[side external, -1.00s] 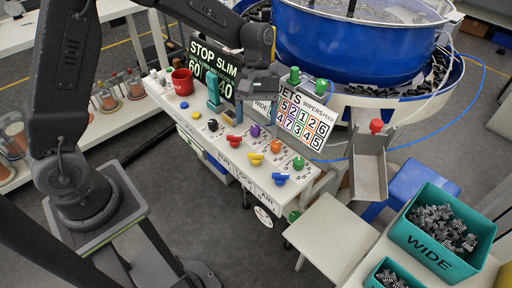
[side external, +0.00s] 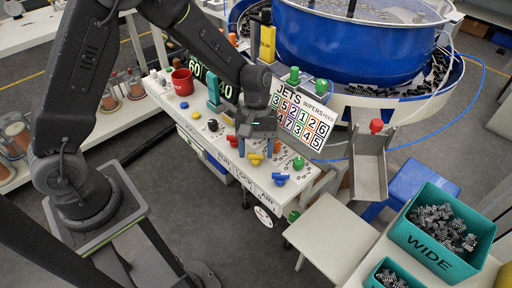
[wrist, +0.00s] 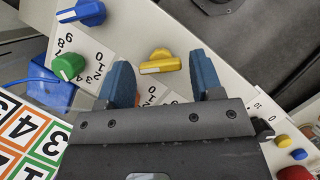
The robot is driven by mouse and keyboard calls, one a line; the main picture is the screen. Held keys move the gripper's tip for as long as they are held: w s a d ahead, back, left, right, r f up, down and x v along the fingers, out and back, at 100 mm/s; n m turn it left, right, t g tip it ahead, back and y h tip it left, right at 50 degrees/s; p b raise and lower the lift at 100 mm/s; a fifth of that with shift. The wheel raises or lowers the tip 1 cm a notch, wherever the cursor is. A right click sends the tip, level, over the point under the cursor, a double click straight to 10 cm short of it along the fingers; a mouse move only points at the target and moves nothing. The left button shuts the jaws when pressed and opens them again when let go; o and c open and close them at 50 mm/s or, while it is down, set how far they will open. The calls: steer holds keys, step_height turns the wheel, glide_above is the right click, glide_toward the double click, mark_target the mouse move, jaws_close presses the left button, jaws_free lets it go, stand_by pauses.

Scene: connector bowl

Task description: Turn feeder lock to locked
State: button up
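The yellow lever knob (side external: 255,158), above the LOCK label on the panel's front edge, is the feeder lock. In the wrist view the yellow knob (wrist: 160,62) has its bar lying roughly across the picture, with a white mark at its left end. My gripper (side external: 256,149) is above the panel, over the yellow knob. In the wrist view my gripper (wrist: 160,66) is open, with blue fingers either side of the knob in the picture. I see no contact, and the height gap is hard to judge. The gripper hides panel parts behind it.
A red lever knob (side external: 232,141) and a blue one (side external: 280,179) flank the yellow knob. A green round knob (side external: 298,163) and an orange one (side external: 275,146) stand close behind. The JETS number board (side external: 303,115) rises at the panel's back.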

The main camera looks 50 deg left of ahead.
steer(key=c, duration=0.7)
steer(key=shift+m, duration=0.4)
steer(key=m, duration=0.1)
steer(key=m+g+y, duration=0.1)
steer(key=m, duration=0.1)
steer(key=shift+w+d+m, duration=0.1)
steer(key=shift+d+m, duration=0.05)
steer(key=shift+m, duration=0.15)
steer(key=m+y, duration=0.2)
steer(key=m, duration=0.2)
steer(key=shift+d+m, duration=0.1)
steer(key=shift+m, duration=0.2)
steer(key=m+y, duration=0.2)
steer(key=m, duration=0.2)
steer(key=shift+d+m, duration=0.15)
steer(key=shift+m, duration=0.15)
steer(key=shift+m+t+y, duration=0.5)
steer(key=shift+m+y, duration=0.2)
steer(key=shift+m, duration=1.5)
